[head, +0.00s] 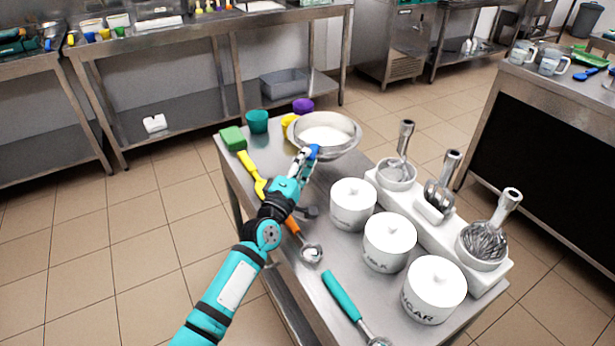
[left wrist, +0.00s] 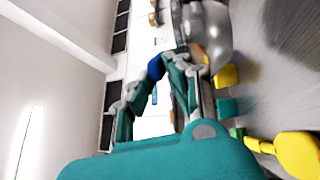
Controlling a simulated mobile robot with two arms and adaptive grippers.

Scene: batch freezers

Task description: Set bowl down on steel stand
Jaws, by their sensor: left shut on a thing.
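A round steel bowl (head: 347,148) with a pale interior is at the far end of the steel stand (head: 318,277). My left gripper (head: 306,156) is at the bowl's near-left rim and is shut on it. The bowl also shows at the top of the left wrist view (left wrist: 217,35), beside the fingers (left wrist: 168,75). The bowl looks roughly level. I cannot tell whether its base touches the stand, as the base is hidden. My right gripper is not in view.
White lidded canisters (head: 353,204) and a white holder (head: 425,218) with metal tools fill the stand's right side.

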